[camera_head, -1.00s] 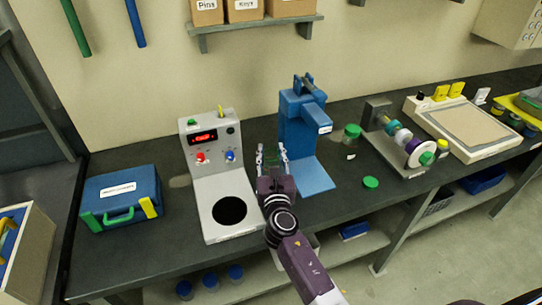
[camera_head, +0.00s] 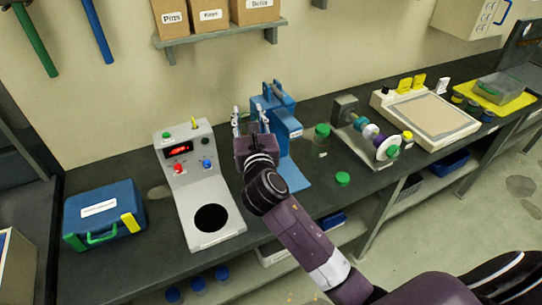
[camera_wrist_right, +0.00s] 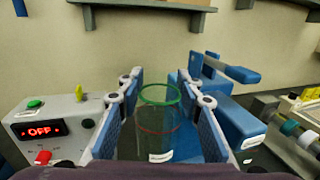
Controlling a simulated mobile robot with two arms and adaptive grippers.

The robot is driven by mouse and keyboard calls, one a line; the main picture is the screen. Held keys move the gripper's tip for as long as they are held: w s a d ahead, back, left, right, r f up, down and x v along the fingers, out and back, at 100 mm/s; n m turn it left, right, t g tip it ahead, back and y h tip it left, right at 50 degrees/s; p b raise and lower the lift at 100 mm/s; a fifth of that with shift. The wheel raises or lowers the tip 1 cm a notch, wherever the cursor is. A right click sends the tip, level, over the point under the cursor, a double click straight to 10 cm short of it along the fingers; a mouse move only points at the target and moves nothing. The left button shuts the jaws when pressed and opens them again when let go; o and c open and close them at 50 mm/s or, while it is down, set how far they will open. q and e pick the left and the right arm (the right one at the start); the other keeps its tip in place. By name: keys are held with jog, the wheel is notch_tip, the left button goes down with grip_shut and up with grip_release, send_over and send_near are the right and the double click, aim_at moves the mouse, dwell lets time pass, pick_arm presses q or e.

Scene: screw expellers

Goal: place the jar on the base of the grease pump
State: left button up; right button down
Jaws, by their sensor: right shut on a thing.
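My right gripper (camera_head: 249,118) is shut on a clear jar. In the right wrist view the jar (camera_wrist_right: 158,118) stands upright between the fingers, with a green rim at its top, a red ring and a white label. The head view mostly hides it behind the gripper. A blue machine (camera_head: 290,112), which I take for the grease pump, stands behind and to the right of the gripper. Its flat blue base plate (camera_head: 293,178) extends forward on the bench. In the right wrist view the blue machine (camera_wrist_right: 232,118) is behind and right of the jar. My left gripper is out of view.
A grey device (camera_head: 187,180) with a red display and black disc stands left of the pump. A blue case (camera_head: 102,213) lies farther left. A green-lidded jar (camera_head: 321,136) and a loose green lid (camera_head: 343,179) are right of the pump. A shelf (camera_head: 220,35) hangs above.

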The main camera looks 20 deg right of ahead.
jog(key=s+d+f+b, duration=0.4)
jog(key=s+f, duration=0.3)
jog(key=s, duration=0.3)
jog(key=s+d+f+b, duration=0.35)
jog(key=s+f, duration=0.25)
jog(key=s, duration=0.4)
jog(key=f+p+x, duration=0.1)
jog(key=f+x, duration=0.1)
jog(key=x, duration=0.6)
jog(key=f+p+x, duration=0.1)
jog(key=f+x, duration=0.1)
jog(key=x, duration=0.7)
jog(key=shift+w+p, duration=0.3)
jog(key=shift+p, duration=0.1)
jog(key=shift+f, duration=0.15)
jog(key=c, duration=1.4)
grip_release()
jog(key=shift+o, duration=0.2)
